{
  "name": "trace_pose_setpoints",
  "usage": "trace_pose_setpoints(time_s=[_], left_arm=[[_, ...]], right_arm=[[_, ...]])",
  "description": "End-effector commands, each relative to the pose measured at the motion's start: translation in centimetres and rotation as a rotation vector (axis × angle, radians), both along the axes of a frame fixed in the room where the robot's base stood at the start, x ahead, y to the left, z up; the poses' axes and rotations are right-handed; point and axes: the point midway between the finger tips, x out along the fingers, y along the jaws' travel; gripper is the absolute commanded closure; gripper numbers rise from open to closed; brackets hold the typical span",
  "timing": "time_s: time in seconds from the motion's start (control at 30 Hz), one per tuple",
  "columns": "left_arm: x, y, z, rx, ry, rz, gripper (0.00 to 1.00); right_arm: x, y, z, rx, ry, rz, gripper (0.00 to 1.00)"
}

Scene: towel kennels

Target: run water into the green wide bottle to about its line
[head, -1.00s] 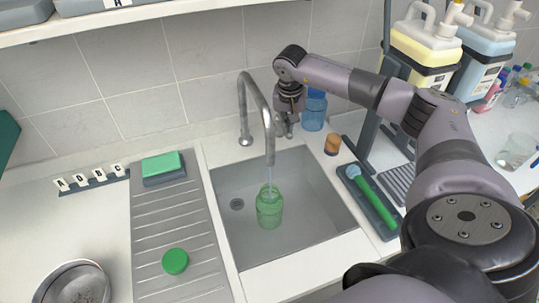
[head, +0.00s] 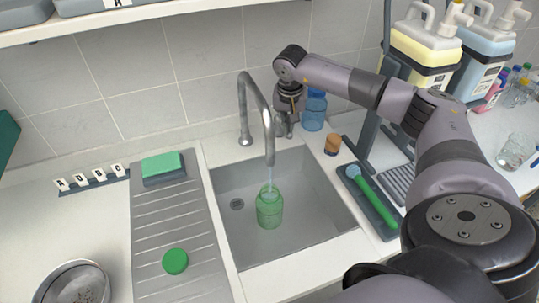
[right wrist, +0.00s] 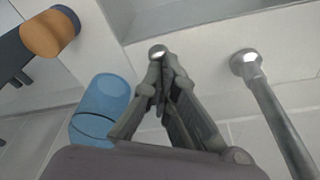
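The green wide bottle (head: 270,208) stands upright and uncapped in the sink (head: 310,190), under the spout of the grey tap (head: 267,125). A thin stream of water (head: 269,176) runs from the spout into its mouth. The green tint hides the exact water level, and I cannot make out the line. My right gripper (head: 284,128) is behind the sink, right of the spout. In the right wrist view its fingers (right wrist: 160,65) are closed together around the small metal tap handle (right wrist: 158,51). My left gripper is not in view.
A green lid (head: 175,261) lies on the ribbed drainboard (head: 178,225), with a green-topped sponge (head: 163,166) behind it. A blue bottle (head: 314,112) stands close right of my right gripper. A green brush (head: 372,196) lies in a tray right of the sink.

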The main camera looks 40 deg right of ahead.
Motion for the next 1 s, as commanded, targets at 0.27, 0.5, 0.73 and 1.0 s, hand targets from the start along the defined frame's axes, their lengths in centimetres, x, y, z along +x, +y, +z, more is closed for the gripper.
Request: trace_pose_setpoints(time_s=[0.27, 0.5, 0.73, 1.0], left_arm=[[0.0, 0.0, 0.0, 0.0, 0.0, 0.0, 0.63], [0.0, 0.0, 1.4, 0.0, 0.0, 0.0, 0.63], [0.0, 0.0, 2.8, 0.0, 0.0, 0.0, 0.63], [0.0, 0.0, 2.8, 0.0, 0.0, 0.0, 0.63]], right_arm=[[0.0, 0.0, -0.1, 0.001, 0.002, 0.001, 1.0], [0.0, 0.0, 1.6, 0.001, 0.001, 0.001, 1.0], [0.0, 0.0, 3.7, 0.001, 0.001, 0.001, 1.0], [-0.1, 0.0, 3.7, 0.0, 0.0, 0.0, 1.0]])
